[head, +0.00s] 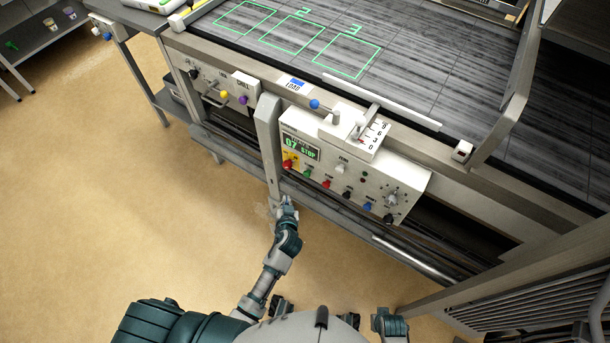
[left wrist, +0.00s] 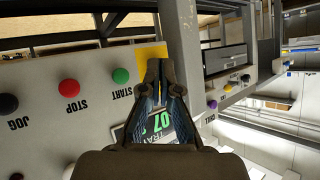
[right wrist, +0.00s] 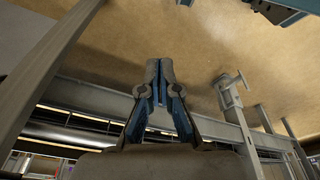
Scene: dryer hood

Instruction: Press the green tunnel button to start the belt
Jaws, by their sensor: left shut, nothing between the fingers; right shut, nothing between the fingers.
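The green button (head: 307,173) sits on the front of the white control panel (head: 410,183), between a red knob on a yellow plate and a red button. In the left wrist view, the green button (left wrist: 121,75) is labelled START and lies just left of my fingertips. My left gripper (head: 287,203) is shut and empty, near the panel's lower left end. In the left wrist view its fingertips (left wrist: 160,68) overlap the yellow plate (left wrist: 152,53) and appear apart from the green button. My right gripper (right wrist: 158,72) is shut and empty, over bare floor and away from the panel.
A red STOP button (left wrist: 69,87) and a black JOG button (left wrist: 8,103) continue the row. A grey upright post (head: 268,140) stands at the panel's left end. The belt surface (head: 300,30) lies above. Open floor (head: 120,200) spreads left.

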